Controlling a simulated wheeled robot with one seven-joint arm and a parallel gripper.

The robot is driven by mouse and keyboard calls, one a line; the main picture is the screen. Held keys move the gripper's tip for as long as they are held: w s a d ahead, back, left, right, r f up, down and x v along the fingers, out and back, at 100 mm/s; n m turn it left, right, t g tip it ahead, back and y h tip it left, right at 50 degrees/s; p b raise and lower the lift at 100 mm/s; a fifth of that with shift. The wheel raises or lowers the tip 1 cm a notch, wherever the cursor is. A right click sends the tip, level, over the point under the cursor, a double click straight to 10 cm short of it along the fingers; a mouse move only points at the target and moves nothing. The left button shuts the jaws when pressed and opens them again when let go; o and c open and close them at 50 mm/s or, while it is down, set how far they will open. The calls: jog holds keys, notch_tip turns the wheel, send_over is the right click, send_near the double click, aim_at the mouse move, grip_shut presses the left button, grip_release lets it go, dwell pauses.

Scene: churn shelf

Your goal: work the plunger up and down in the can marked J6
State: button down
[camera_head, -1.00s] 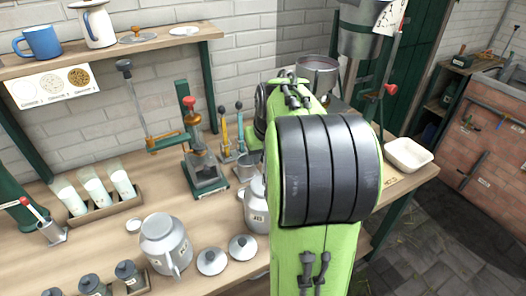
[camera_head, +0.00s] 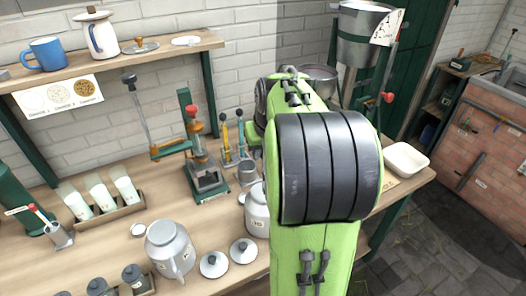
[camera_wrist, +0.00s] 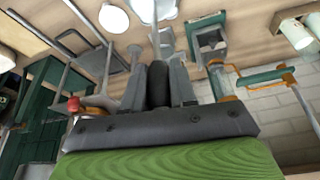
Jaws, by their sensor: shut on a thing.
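A pale grey can (camera_head: 256,212) stands on the bench, partly hidden behind my arm; its small label is too blurred to read surely. Another grey can (camera_head: 170,250) stands to its left with its label unclear. In the wrist view my gripper (camera_wrist: 160,82) is shut on a dark upright handle (camera_wrist: 158,88), which I take for the plunger's. A pale rod (camera_wrist: 156,38) runs from it toward a whitish can (camera_wrist: 152,8) at the top edge. How deep the rod sits is hidden. In the head view my arm covers the gripper.
Two round lids (camera_head: 214,264) (camera_head: 243,250) lie in front of the cans. A green press with a long lever (camera_head: 205,165) stands behind. A white basin (camera_head: 406,159) is at the right, and a rack of tumblers (camera_head: 103,212) at the left.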

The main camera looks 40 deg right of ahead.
aim_at(263, 171)
dwell(1.8)
jog(key=shift+f, duration=0.1)
dwell(1.4)
notch_tip(263, 171, down, 7)
jog(key=b, duration=0.6)
jog(key=shift+f, duration=0.15)
notch_tip(263, 171, up, 19)
jog(key=p, duration=1.6)
jog(key=shift+f, duration=0.2)
dwell(0.6)
